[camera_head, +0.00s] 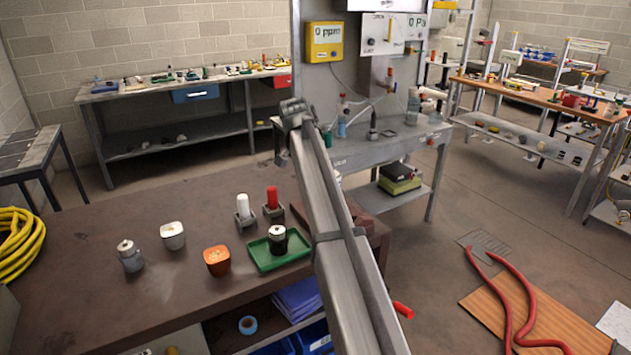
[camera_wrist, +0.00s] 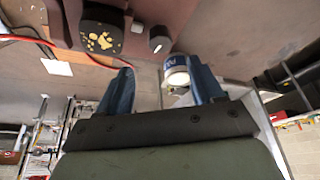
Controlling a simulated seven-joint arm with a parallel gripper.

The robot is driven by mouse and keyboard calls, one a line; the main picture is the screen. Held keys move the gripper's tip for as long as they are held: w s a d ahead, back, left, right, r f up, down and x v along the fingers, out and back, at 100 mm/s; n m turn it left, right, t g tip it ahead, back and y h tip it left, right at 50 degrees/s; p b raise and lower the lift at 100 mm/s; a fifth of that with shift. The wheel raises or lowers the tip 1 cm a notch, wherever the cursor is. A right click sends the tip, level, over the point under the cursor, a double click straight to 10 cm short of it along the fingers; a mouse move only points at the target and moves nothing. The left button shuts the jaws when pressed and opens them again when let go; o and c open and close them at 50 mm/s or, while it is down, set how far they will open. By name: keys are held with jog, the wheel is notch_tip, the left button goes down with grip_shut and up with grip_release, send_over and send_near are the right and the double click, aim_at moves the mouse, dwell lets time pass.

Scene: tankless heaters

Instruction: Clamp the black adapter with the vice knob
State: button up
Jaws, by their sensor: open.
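In the wrist view, my gripper (camera_wrist: 163,88) is open, with two blue fingers set wide apart. A short cylinder (camera_wrist: 177,74) with a blue band and pale end shows beside the right finger; I cannot tell whether they touch. Beyond the fingers, at the top, is a black block (camera_wrist: 103,32) with yellowish marks, possibly the adapter or part of the vice. In the head view my arm crosses the middle and hides part of the bench; the fingers cannot be made out, nor can the vice be clearly identified.
The brown bench (camera_head: 90,290) holds a green tray (camera_head: 263,259) with a black-and-silver canister (camera_head: 278,240), an orange cup (camera_head: 217,261), a white cup (camera_head: 172,236), a steel canister (camera_head: 130,257), a white cylinder (camera_head: 243,206) and a red cylinder (camera_head: 272,198). Its front left is clear.

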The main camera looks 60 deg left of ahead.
jog(key=shift+v, duration=1.95)
